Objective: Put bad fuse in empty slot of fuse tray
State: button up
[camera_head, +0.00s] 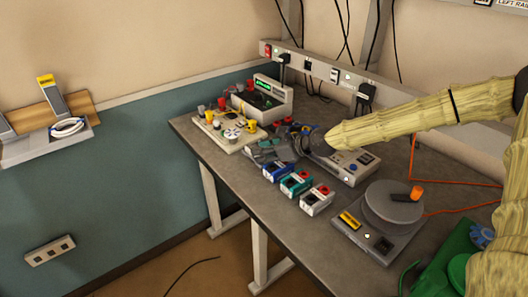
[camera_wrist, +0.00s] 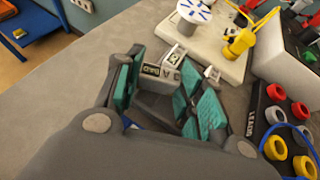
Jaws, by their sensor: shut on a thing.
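My gripper (camera_wrist: 165,92) points down over the far part of the grey workbench. In the head view my gripper (camera_head: 270,150) is small and partly merged with the grey items around it. Its teal finger pads stand apart in the wrist view, with a small grey-white piece (camera_wrist: 172,60) between them, apparently the bad fuse. A grey block with a dark label (camera_wrist: 158,72) is right there too, perhaps the fuse tray. The print is too small to read surely. The fingers hide the slots, and I cannot tell whether the piece touches the block.
A cream board (camera_head: 230,132) with yellow plugs stands just beyond my gripper. Blue (camera_head: 276,172), teal (camera_head: 296,184) and white (camera_head: 317,200) boxes line the near bench edge. Bare bench (camera_wrist: 75,90) lies left.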

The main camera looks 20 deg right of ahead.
jog(key=shift+f, duration=0.5)
jog(key=shift+s+f+b, duration=0.15)
jog(key=shift+f+b, duration=0.05)
jog(key=shift+b, duration=0.15)
jog(key=o, duration=0.9)
jog(key=shift+s+f, duration=0.1)
jog(key=shift+c, duration=0.2)
jog(key=shift+o, duration=0.3)
jog(key=shift+f, duration=0.1)
jog(key=shift+r+p, duration=0.3)
jog(key=shift+r, duration=0.3)
jog(key=v, duration=0.3)
jog(key=shift+d+r, duration=0.1)
jog(key=shift+r, duration=0.15)
jog(key=b+v, duration=0.1)
jog(key=v, duration=0.7)
jog(key=shift+d+r, duration=0.15)
jog(key=shift+r, duration=0.1)
